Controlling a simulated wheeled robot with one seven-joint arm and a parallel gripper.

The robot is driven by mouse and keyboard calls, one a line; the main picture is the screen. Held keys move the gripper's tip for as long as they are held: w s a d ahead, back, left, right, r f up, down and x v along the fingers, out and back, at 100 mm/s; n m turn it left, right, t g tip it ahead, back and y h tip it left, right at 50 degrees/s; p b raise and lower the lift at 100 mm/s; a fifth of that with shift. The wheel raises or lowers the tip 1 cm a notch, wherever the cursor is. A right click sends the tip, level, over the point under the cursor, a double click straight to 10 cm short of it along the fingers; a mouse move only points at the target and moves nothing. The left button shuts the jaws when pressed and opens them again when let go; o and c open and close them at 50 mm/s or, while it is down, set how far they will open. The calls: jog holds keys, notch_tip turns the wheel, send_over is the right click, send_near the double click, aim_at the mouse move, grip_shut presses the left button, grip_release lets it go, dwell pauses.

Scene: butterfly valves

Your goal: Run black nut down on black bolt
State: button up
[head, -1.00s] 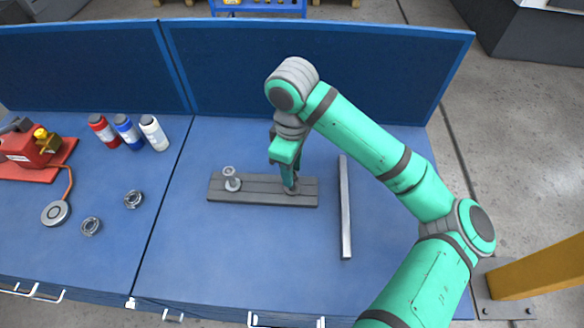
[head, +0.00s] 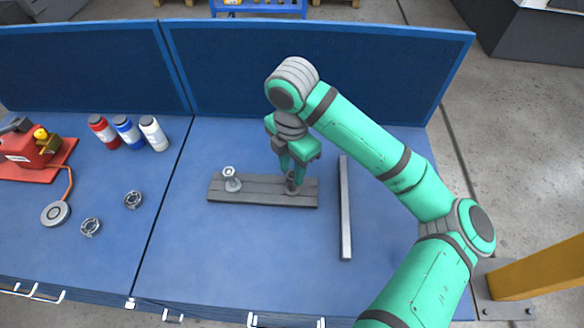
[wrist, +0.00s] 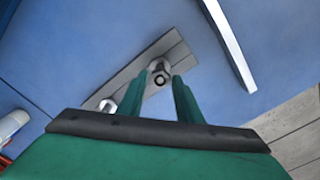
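A long grey plate (head: 262,197) lies on the blue bench and carries two upright bolts. My gripper (head: 292,178) points down over the bolt near the plate's right end, a dark grey one taken as the black bolt (head: 291,189). In the wrist view this bolt (wrist: 160,78) stands between my two fingertips (wrist: 162,80), one on each side. The fingers stand apart, but I cannot tell whether they touch it. The black nut cannot be made out separately from the bolt. The other bolt (head: 231,180), lighter grey, stands near the plate's left end.
A pale bar (head: 346,215) lies right of the plate. Two loose rings (head: 133,199) (head: 91,227) and a round grey disc (head: 56,213) lie at left. Several bottles (head: 127,132) stand near the blue back panel (head: 320,70). The bench front is clear.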

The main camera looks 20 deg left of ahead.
jog(key=n, duration=1.1)
jog(key=shift+w, duration=0.1)
grip_shut()
